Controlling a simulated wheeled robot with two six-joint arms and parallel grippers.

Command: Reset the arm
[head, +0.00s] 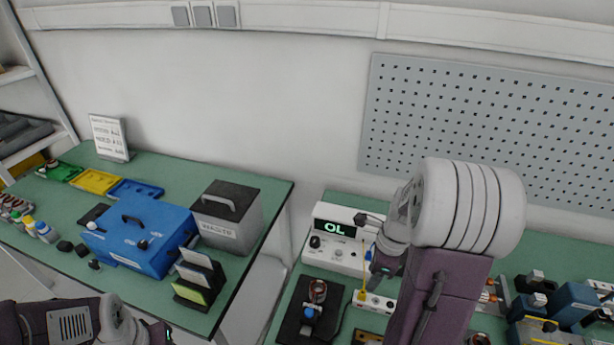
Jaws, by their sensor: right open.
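My right arm comes in from the lower right, with its white and purple links filling much of the right half of the head view. My right gripper (380,270) points down beside the white meter box, over the right bench. It is open, and I see nothing between its fingers, though the arm partly hides it. My left arm (85,322) shows at the bottom left edge. Its gripper fingers are out of the picture.
The white meter (334,240) reads "OL". A stator coil (318,290) sits on a dark fixture in front of it. The left bench holds a blue box (140,235), a waste bin (227,215) and coloured trays (95,181). A gap separates the benches.

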